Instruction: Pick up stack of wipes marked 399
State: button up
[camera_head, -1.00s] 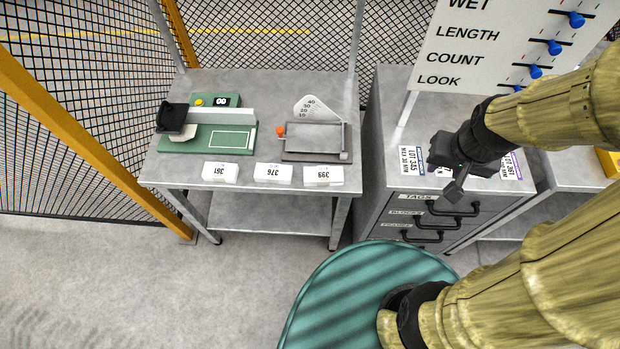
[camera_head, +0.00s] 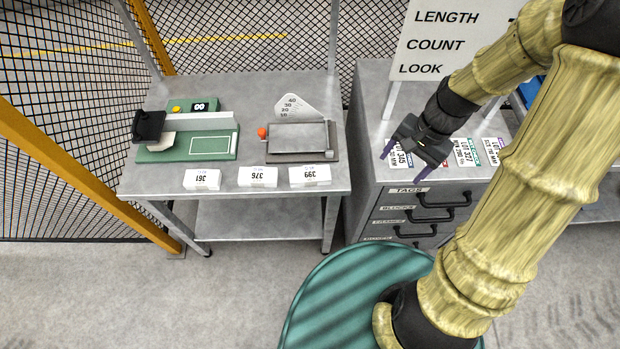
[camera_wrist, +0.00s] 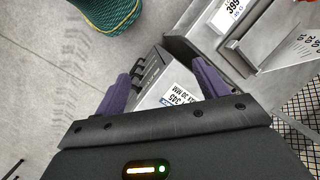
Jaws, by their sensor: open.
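The stack of wipes marked 399 (camera_head: 310,176) is a small white block at the front right edge of the grey metal table (camera_head: 262,95). Its label reads upside down in the head view. In the wrist view part of the 399 stack (camera_wrist: 233,12) shows at the top, cut by the frame edge. My gripper (camera_head: 408,179) is open and empty, over the front of the drawer cabinet, to the right of the stack and apart from it. Its purple fingers (camera_wrist: 165,90) are spread wide in the wrist view.
Similar white stacks marked 376 (camera_head: 258,177) and 361 (camera_head: 202,180) stand left of it. A grey plate device (camera_head: 302,140) with an orange knob lies just behind it. The drawer cabinet (camera_head: 380,205) carries lot tags (camera_head: 466,152). A green device (camera_head: 188,140) sits at left.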

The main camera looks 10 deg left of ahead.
jog(key=w+a+f+m+g+y+b, duration=0.1)
jog(key=w+a+f+m+y+b, duration=0.1)
jog(key=w+a+f+m+y, duration=0.1)
jog(key=w+a+f+m+g+y+b, duration=0.1)
jog(key=w+a+f+m+y+b, duration=0.2)
jog(key=w+a+f+m+y, duration=0.1)
notch_tip(320, 180, down, 4)
jog(key=w+m+y, duration=0.1)
jog(key=m+y, duration=0.1)
jog(key=y, duration=0.1)
jog(key=shift+w+a+f, duration=0.15)
jog(key=shift+f, duration=0.05)
jog(key=p, duration=0.2)
send_near(305, 174)
jog(key=a, duration=0.1)
jog(key=a+f, duration=0.1)
jog(key=a, duration=0.1)
jog(key=shift+a+f, duration=0.25)
jog(key=shift+f, duration=0.1)
jog(key=shift+s+p+x, duration=0.2)
jog(key=shift+p+x, duration=0.05)
jog(key=shift+x, duration=1.05)
jog(key=shift+s+p+x, duration=0.2)
jog(key=shift+p+x, duration=0.05)
jog(key=shift+x, duration=1.05)
jog(key=shift+d, duration=0.1)
